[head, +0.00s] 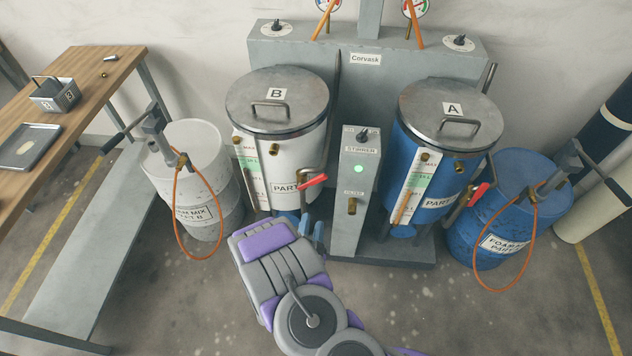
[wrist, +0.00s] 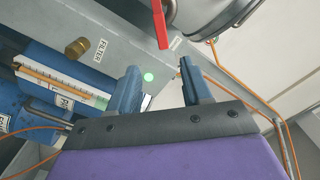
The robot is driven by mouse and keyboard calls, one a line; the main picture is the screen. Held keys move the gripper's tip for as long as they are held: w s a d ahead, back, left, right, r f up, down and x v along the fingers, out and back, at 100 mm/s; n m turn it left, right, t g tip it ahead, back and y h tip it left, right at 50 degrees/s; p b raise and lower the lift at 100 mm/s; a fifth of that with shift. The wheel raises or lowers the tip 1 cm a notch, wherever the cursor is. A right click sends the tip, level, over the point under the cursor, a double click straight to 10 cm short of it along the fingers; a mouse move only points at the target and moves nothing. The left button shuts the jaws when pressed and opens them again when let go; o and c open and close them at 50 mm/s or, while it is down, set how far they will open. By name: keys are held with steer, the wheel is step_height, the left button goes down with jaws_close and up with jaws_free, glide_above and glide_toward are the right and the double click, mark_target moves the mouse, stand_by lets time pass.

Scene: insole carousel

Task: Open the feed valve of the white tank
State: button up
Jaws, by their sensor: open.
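The white tank (head: 305,150), marked B, stands left of the grey central column and has a metal lid. Its feed valve has a red lever (head: 314,181) on a bent pipe at the tank's lower right, pointing right and slightly up. The red lever (wrist: 160,24) also shows at the top of the wrist view, beyond the fingertips and between their lines. My gripper (head: 312,229) is just below the lever in the head view, with blue fingers. In the wrist view my gripper (wrist: 158,82) is open and empty, apart from the lever.
The grey column (head: 354,200) with a green light stands right of the lever. The blue tank (head: 435,160), marked A, has its own red lever (head: 480,192). Drums with orange hoses stand at left (head: 205,175) and right (head: 500,210). The front floor is clear.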

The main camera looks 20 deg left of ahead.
mark_target(317, 182)
steer(key=b+x, duration=0.1)
steer(key=x, duration=0.4)
steer(key=b+x, duration=0.1)
steer(key=x, duration=0.5)
steer(key=b+x, duration=0.1)
steer(key=x, duration=0.5)
steer(key=shift+a+f, duration=0.1)
steer(key=shift+a, duration=0.25)
steer(key=shift+d, duration=0.1)
jaws_close()
